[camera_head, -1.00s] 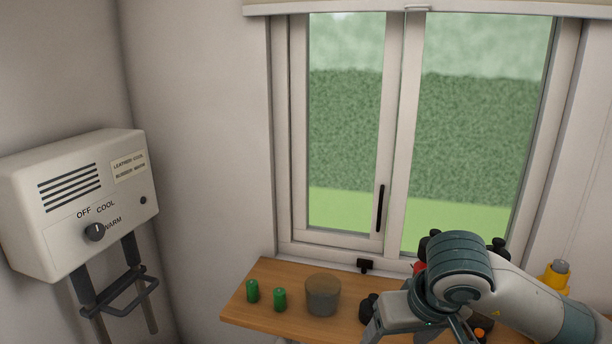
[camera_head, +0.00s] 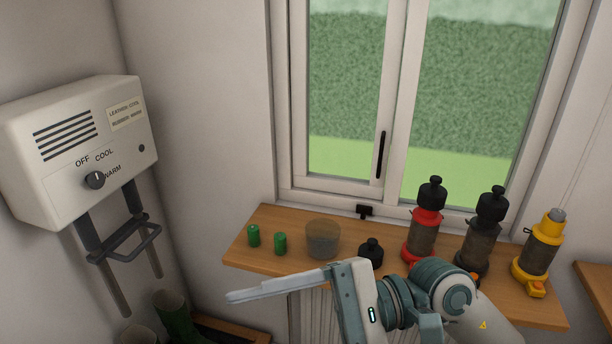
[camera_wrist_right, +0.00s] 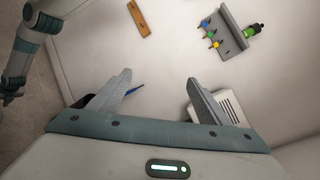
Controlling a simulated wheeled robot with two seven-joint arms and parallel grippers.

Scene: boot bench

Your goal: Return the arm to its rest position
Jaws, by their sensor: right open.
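My right arm (camera_head: 440,290) comes in from the lower right in the head view, in front of the wooden shelf. Its right gripper (camera_head: 232,297) points left, with its fingers seen nearly edge-on. In the right wrist view the two fingers of this gripper (camera_wrist_right: 158,84) stand wide apart with nothing held between them. My left gripper does not show in the head view. A grey-teal arm link of mine shows at the left of the wrist view.
The shelf (camera_head: 262,262) holds two green cylinders (camera_head: 267,240), a clear bowl (camera_head: 322,239), a black-capped jar (camera_head: 370,253), a red bottle (camera_head: 423,225), a dark bottle (camera_head: 483,235) and a yellow one (camera_head: 540,248). A white dryer box (camera_head: 75,140) hangs left. Boots (camera_head: 178,318) stand below.

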